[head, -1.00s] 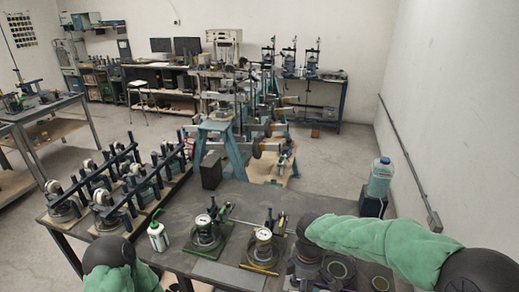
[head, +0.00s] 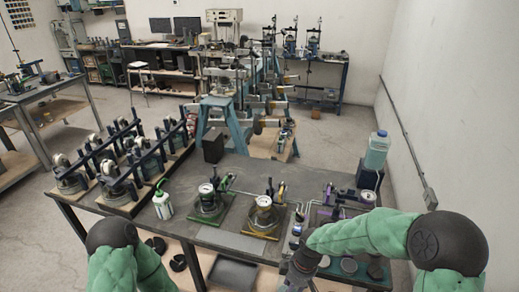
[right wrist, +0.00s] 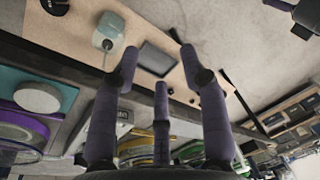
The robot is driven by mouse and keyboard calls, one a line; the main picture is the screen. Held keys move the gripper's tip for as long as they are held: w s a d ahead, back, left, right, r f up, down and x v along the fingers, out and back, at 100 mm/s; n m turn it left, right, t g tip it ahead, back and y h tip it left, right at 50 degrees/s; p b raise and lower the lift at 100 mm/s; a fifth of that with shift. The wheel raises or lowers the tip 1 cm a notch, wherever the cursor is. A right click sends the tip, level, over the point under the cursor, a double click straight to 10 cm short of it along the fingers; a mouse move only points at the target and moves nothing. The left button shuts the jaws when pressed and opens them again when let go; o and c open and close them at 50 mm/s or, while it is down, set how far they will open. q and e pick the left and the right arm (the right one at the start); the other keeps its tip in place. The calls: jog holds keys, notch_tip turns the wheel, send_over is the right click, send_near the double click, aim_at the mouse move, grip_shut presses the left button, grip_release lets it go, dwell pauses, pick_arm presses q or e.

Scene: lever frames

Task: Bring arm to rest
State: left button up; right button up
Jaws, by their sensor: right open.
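My right arm (head: 370,235) bends across the lower right of the head view, over the front edge of the grey table (head: 232,242). Its dark wrist end points down near the table's front, and the fingertips are hard to make out there. In the right wrist view my right gripper (right wrist: 158,72) has its three dark fingers spread, with nothing between them. My left arm (head: 115,258) shows at the lower left with its dark joint and green sleeve; its gripper is not visible.
Green (head: 208,207), yellow (head: 262,218) and purple (head: 345,205) lever frames stand on the table. A white bottle (head: 162,206) stands left of them, and a bluish container (head: 376,152) at the back right. A black tray (head: 233,273) lies on the lower shelf.

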jog(key=s+f+m+b, duration=0.1)
jog(key=s+f+m, duration=0.3)
jog(key=f, duration=0.4)
jog(key=s+f+m+y+b, duration=0.1)
jog(key=s+f+m+b, duration=0.1)
jog(key=s+f+m, duration=0.3)
jog(key=s+f+m+y+b, duration=0.1)
jog(key=s+f+m, duration=0.3)
jog(key=f, duration=0.7)
jog(key=shift+s+a+m+t+b, duration=0.15)
jog(key=shift+s+m+t+b, duration=0.2)
jog(key=shift+s+b, duration=0.35)
